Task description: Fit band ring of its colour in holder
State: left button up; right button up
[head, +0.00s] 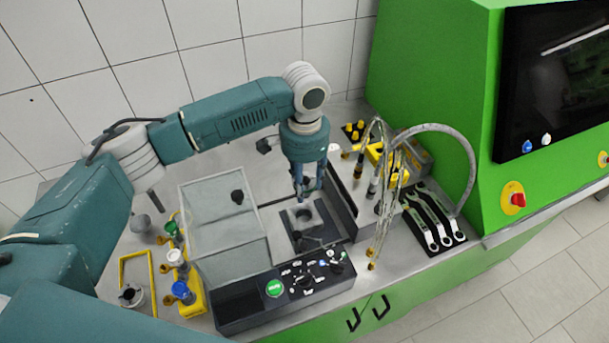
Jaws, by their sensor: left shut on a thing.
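My left gripper (309,188) points down over a dark square fixture (316,238) with a small grey part on its middle. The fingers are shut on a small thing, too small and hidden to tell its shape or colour. I cannot tell whether it touches the fixture. No band ring can be made out for certain. A yellow rack (194,302) at the left carries pieces with a green top (171,228), a pale top (176,257) and a blue top (181,289). My right gripper is not in view.
A clear box (222,225) stands left of the fixture. A black control panel (285,290) lies in front. Hoses (462,150) and wrenches (432,218) are at the right, beside a green cabinet (430,60). A yellow frame (124,275) lies at the far left.

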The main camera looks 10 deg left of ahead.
pick_arm(q)
notch_tip(320, 180, down, 9)
jog(key=b, duration=0.8)
jog(key=shift+s+r, duration=0.1)
dwell(0.5)
jog(key=shift+p, duration=0.65)
jog(key=shift+p, duration=0.6)
jog(key=shift+f, duration=0.2)
dwell(0.4)
